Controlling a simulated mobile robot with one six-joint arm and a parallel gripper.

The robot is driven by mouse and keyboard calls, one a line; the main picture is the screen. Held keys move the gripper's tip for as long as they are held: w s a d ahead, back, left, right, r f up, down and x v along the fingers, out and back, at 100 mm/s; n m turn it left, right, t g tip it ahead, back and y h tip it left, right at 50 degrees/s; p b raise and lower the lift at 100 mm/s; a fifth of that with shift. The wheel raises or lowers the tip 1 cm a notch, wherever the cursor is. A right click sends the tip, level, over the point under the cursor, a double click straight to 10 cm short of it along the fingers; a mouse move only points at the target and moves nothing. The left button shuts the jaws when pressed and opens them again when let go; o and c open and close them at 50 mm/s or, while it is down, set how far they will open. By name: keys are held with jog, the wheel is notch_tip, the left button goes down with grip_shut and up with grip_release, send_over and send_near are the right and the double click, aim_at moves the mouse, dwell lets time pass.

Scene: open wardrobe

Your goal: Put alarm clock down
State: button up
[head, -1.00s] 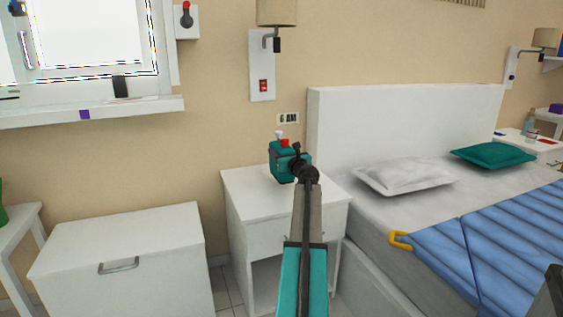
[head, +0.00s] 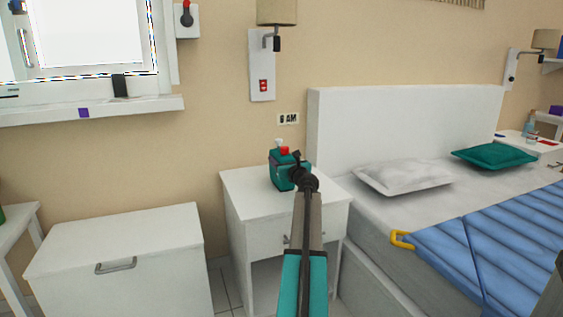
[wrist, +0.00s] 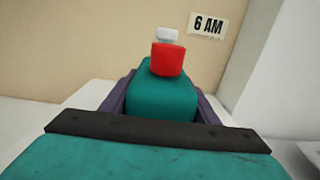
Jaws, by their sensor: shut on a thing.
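The clock's lower part is hidden by the gripper. I cannot tell whether it touches the nightstand top.
A "6 AM" sign (head: 288,119) is on the wall behind the nightstand. A bed (head: 400,120) with pillows and a blue blanket stands close on the right. A white chest (head: 120,240) stands to the left. The visible nightstand top is otherwise clear.

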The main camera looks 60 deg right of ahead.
jog(key=o, duration=1.7)
jog(key=shift+c, duration=0.2)
jog(key=shift+p+v, duration=0.4)
jog(key=shift+v, duration=0.8)
jog(key=p+v, duration=0.2)
jog(key=v, duration=0.7)
jog(key=shift+s+a+p, duration=0.2)
jog(key=shift+s+p, duration=0.05)
jog(key=shift+p, duration=0.05)
jog(key=shift+s, duration=0.1)
